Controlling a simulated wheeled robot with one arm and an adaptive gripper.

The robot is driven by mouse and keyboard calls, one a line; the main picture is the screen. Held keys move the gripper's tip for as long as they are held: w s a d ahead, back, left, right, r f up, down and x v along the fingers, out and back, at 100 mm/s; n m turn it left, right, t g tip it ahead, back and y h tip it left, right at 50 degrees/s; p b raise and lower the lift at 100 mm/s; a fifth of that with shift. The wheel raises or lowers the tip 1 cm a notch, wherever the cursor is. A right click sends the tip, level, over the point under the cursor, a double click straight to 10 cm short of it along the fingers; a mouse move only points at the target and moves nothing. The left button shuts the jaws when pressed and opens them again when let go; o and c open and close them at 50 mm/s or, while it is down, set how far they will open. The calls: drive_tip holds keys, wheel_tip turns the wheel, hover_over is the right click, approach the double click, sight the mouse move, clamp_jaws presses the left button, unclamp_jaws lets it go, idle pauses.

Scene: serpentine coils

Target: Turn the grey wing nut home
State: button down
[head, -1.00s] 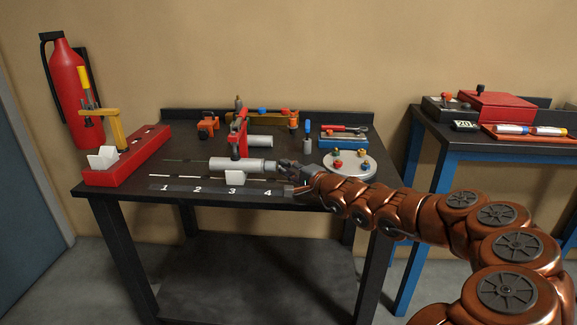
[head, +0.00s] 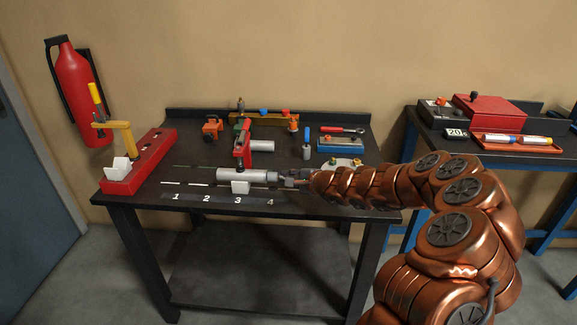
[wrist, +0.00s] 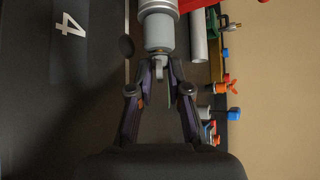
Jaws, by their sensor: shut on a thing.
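The grey wing nut (wrist: 161,70) shows in the wrist view as a small grey tab at the end of a pale grey cylinder (wrist: 159,35). My gripper (wrist: 161,66) is shut on it, one dark finger on each side. In the head view the cylinder (head: 246,174) lies level across the bench, held by a red clamp (head: 243,144) with a white block (head: 240,187) in front. My gripper (head: 287,178) is at its right end, and the nut is too small and covered to make out there.
The black bench (head: 200,150) has a numbered strip (head: 222,200) along its front. Behind stand an orange clamp (head: 212,128), a blue block (head: 340,143) and a blue-handled tool (head: 307,143). A red rack (head: 143,165) stands at the left. My arm partly covers a round plate with knobs (head: 343,163).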

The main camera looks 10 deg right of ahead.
drive_tip(key=shift+w+d+r+m+g+p, duration=0.15)
drive_tip(key=shift+m+g+p, duration=0.2)
drive_tip(key=shift+p, duration=1.5)
drive_tip(key=shift+s+r+m+g+p, duration=0.2)
drive_tip(key=shift+g+p, duration=0.25)
drive_tip(key=shift+p, duration=1.35)
drive_tip(key=shift+w+d+r+m+g+p, duration=0.15)
drive_tip(key=shift+m+g+p, duration=0.25)
drive_tip(key=shift+p, duration=1.45)
drive_tip(key=g+p, duration=0.1)
drive_tip(key=p, duration=0.2)
drive_tip(key=shift+f+m, duration=0.15)
drive_tip(key=shift+m, duration=0.1)
drive_tip(key=shift+w+f+g+p, duration=0.1)
drive_tip(key=shift+f+g+p, duration=0.05)
drive_tip(key=shift+g+p, duration=0.25)
drive_tip(key=shift+w+m+g+y, duration=0.2)
drive_tip(key=shift+m+g+y, duration=0.2)
drive_tip(key=shift+m+g, duration=0.7)
drive_tip(key=shift+w+m+g+y, duration=0.15)
drive_tip(key=shift+m+g+y, duration=0.45)
drive_tip(key=shift+g, duration=1.3)
drive_tip(key=shift+a, duration=0.1)
drive_tip(key=c, duration=1.3)
unclamp_jaws()
